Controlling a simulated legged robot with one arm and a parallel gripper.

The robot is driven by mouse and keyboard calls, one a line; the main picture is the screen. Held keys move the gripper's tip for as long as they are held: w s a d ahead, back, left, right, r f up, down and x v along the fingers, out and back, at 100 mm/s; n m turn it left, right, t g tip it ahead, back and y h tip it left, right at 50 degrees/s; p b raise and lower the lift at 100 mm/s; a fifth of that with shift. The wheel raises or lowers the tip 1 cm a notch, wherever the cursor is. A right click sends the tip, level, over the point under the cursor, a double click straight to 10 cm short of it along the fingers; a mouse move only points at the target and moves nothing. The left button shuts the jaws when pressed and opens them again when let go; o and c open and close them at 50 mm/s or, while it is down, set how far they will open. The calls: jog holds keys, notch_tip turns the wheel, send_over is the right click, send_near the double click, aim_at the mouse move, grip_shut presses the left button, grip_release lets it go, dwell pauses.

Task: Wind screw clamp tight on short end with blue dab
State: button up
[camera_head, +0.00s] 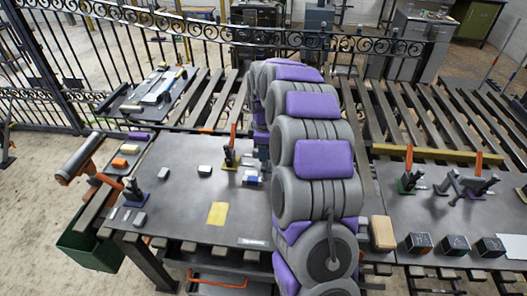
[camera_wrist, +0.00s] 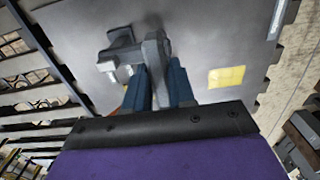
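A screw clamp with an orange upright handle (camera_head: 231,150) stands on the dark work table (camera_head: 180,215), just left of my purple and grey arm. A small blue patch shows beside it, against my arm. In the wrist view a grey metal clamp part (camera_wrist: 122,52) lies near the blue fingers of my gripper (camera_wrist: 158,85). A grey bar passes between the fingers, close to both. Whether they press on it cannot be told. My arm hides most of the gripper in the head view. Another clamp with a blue base (camera_head: 133,190) stands at the table's left end.
A yellow sheet (camera_head: 217,213) lies on the table; it also shows in the wrist view (camera_wrist: 227,77). Clamps with green (camera_head: 406,186) and purple bases stand on the right table, with dark cubes (camera_head: 453,245). Small blocks lie at left. A slatted rack and scrolled fence stand behind.

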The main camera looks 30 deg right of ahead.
jog(key=shift+d, duration=0.1)
grip_shut()
jog(key=shift+m+p, duration=0.3)
